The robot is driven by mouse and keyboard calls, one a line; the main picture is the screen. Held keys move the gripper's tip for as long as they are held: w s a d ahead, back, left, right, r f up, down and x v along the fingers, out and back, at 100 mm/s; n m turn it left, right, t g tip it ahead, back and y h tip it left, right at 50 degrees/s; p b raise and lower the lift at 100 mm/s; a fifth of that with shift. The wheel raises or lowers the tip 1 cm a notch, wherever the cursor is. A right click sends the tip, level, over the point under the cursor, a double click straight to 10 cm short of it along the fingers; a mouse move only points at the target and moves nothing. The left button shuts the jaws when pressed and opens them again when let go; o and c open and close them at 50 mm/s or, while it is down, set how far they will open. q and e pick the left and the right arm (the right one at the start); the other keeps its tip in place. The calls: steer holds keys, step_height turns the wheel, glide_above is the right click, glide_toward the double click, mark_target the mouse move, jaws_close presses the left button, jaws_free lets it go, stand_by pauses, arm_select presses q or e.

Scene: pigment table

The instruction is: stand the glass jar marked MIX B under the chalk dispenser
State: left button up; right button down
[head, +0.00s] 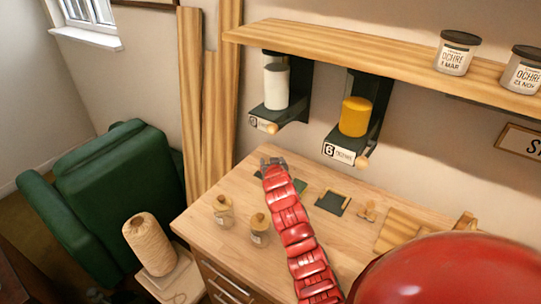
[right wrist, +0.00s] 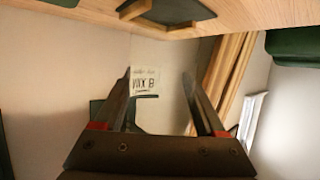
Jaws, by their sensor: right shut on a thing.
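My right gripper (head: 272,162) is above the back left part of the table, in front of and below the dispensers. In the right wrist view the right gripper (right wrist: 158,100) is shut on the glass jar marked MIX B (right wrist: 145,82). The jar is clear, and its label shows between the fingers. In the head view the jar is hidden behind my gripper and arm. A dispenser with a white fill (head: 276,87) hangs at the left under the shelf; its label is too small to read. A dispenser with a yellow fill (head: 355,117) hangs right of it. My left gripper is not in view.
Two small corked jars (head: 223,210) (head: 259,228) stand on the table's left part. Dark mats (head: 333,203) lie along its back. Lidded ochre jars (head: 457,52) stand on the shelf (head: 370,62). A twine spool (head: 150,243) and a green armchair (head: 100,195) are left of the table.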

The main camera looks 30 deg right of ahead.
steer(key=w+d, duration=0.1)
steer(key=w, duration=0.1)
steer(key=w+d+p, duration=0.1)
steer(key=w, duration=0.1)
steer(key=w+d+p, duration=0.1)
steer(key=shift+w+d+f, duration=0.1)
steer(key=shift+w+f, duration=0.1)
steer(key=shift+w, duration=0.2)
steer(key=shift+w+r, duration=0.1)
steer(key=shift+w, duration=0.1)
step_height(320, 180, down, 3)
steer(key=shift+r+p, duration=0.15)
steer(key=shift+p, duration=0.5)
steer(key=shift+f, duration=0.45)
